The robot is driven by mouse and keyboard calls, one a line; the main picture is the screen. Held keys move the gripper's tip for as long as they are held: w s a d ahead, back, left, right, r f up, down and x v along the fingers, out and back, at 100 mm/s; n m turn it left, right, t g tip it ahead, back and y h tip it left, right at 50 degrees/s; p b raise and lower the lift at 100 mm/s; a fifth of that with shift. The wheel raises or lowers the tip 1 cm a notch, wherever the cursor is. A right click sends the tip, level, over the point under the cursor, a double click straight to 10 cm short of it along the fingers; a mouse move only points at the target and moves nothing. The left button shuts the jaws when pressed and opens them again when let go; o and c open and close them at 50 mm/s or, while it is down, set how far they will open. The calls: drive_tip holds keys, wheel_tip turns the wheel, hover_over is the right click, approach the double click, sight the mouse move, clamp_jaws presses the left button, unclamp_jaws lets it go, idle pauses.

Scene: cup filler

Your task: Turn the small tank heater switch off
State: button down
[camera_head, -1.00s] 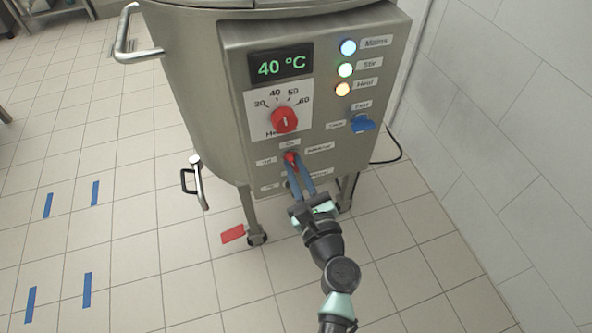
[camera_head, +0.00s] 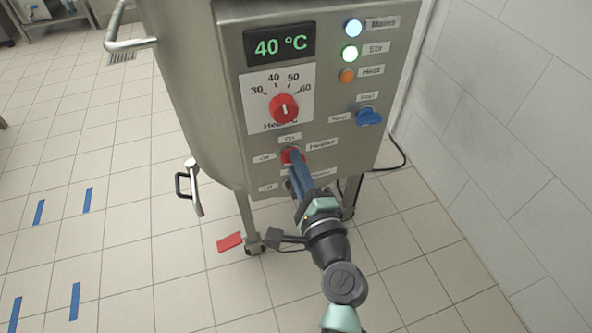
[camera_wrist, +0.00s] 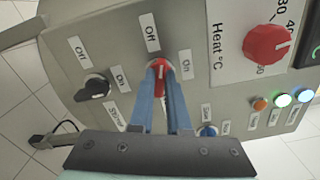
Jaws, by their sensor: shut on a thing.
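The heater switch is a red knob (camera_head: 290,154) on the front panel of the steel tank, beside a "Heater" label, with "On" above it and "Off" to its left. My gripper (camera_head: 297,163) is shut on this knob, its blue fingers reaching up to the panel. In the wrist view the red knob (camera_wrist: 161,66) sits between the two fingertips (camera_wrist: 160,78), which hide its sides. The Heat lamp (camera_head: 347,76) is dull orange and looks unlit. The display (camera_head: 280,46) reads 40 °C.
A larger red temperature dial (camera_head: 284,108) is just above the switch. A blue knob (camera_head: 369,117) is to the right. A black knob (camera_wrist: 94,87) is close by, mostly hidden by my gripper in the head view. A tank valve handle (camera_head: 194,187) hangs at left.

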drive_tip(key=shift+f+n+b, duration=0.1)
drive_tip(key=shift+n+b, duration=0.8)
drive_tip(key=shift+n, duration=0.9)
drive_tip(key=c, duration=0.9)
unclamp_jaws()
drive_tip(key=p+v, duration=0.1)
drive_tip(key=v, duration=1.2)
drive_tip(key=shift+r, duration=0.2)
